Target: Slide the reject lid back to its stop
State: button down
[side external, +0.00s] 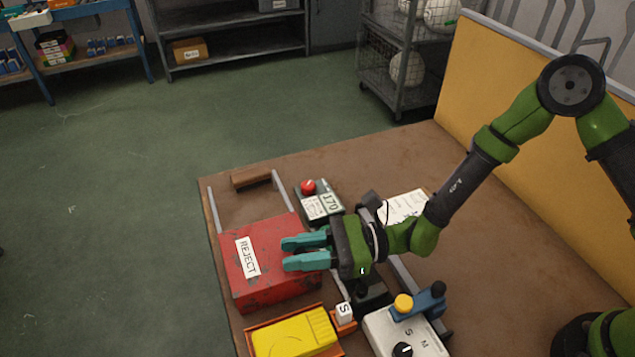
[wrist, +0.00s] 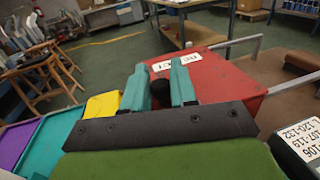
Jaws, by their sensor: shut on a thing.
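The red reject lid (side external: 272,285) lies near the table's left edge, with a white REJECT label on top. It also shows in the wrist view (wrist: 228,82), beyond my fingers. Two pale rails (side external: 282,190) run from it toward a brown stop block (side external: 251,178), with a clear gap between lid and block. The block also shows in the wrist view (wrist: 302,62). My gripper (side external: 286,253) is over the lid, its teal fingers shut on a dark knob (wrist: 160,92). The knob shows between the fingers in the wrist view and is hidden in the side view.
A grey device with a red button (side external: 320,204) stands close to the right rail. A yellow piece in an orange tray (side external: 290,335), a white S cube (side external: 344,312) and a white control box (side external: 405,335) stand in front. Papers (side external: 405,206) lie behind my gripper.

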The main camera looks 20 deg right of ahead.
jog(key=shift+s, duration=0.35)
jog(key=c, duration=1)
grip_release()
jog(key=shift+c, duration=0.2)
jog(key=shift+w, duration=0.1)
jog(key=shift+d, duration=0.25)
jog(key=v, duration=1.6)
jog(key=shift+d, duration=0.2)
jog(key=shift+r, duration=0.1)
